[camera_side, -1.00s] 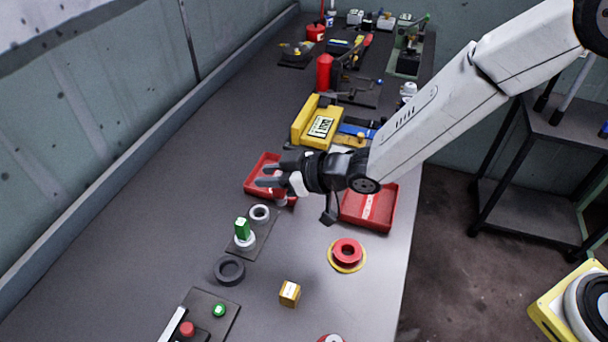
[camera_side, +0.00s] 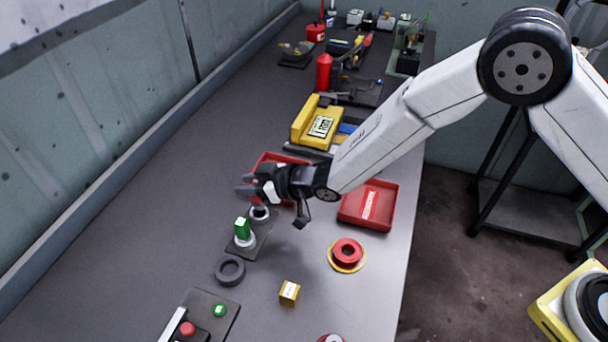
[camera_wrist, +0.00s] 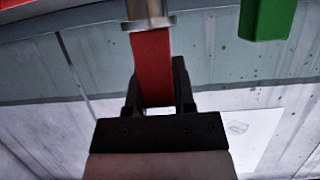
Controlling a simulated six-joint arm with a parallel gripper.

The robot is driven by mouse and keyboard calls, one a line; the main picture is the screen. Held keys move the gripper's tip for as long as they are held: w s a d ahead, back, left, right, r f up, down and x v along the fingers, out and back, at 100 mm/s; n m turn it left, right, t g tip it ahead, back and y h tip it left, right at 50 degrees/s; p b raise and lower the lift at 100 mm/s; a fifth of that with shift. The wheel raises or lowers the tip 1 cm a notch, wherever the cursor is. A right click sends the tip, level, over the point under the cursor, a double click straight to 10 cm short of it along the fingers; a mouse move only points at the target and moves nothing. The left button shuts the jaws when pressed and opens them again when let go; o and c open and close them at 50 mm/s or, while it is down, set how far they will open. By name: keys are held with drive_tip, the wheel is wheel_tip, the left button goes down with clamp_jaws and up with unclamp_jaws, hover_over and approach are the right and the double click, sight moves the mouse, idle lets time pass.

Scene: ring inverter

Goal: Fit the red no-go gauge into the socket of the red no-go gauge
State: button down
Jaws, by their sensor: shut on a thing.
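My gripper (camera_side: 246,187) is shut on the red no-go gauge. In the wrist view, the gauge's red handle (camera_wrist: 152,68) sits between the fingers (camera_wrist: 157,90), and its metal end (camera_wrist: 149,12) is cut by the top edge. In the side view, my gripper is just above the pale ring socket (camera_side: 259,213) at the far end of a dark plate (camera_side: 262,238). The fingers mostly hide the gauge there, and I cannot tell whether its end is inside the socket. The green gauge (camera_side: 242,228) stands upright in the other socket on this plate; its green handle (camera_wrist: 267,18) also shows in the wrist view.
Two red trays lie behind and right of my gripper; the right one (camera_side: 368,206) is clear to see. The table left of the plate is clear.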

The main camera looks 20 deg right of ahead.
drive_tip(key=shift+w+a+f, duration=0.15)
drive_tip(key=shift+w+f, duration=0.1)
drive_tip(key=shift+f, duration=1.55)
drive_tip(key=shift+f, duration=0.1)
drive_tip(key=shift+c, duration=2.2)
unclamp_jaws()
drive_tip(key=shift+s+d+r, duration=0.3)
drive_tip(key=v, duration=1.1)
drive_tip(key=shift+d, duration=0.15)
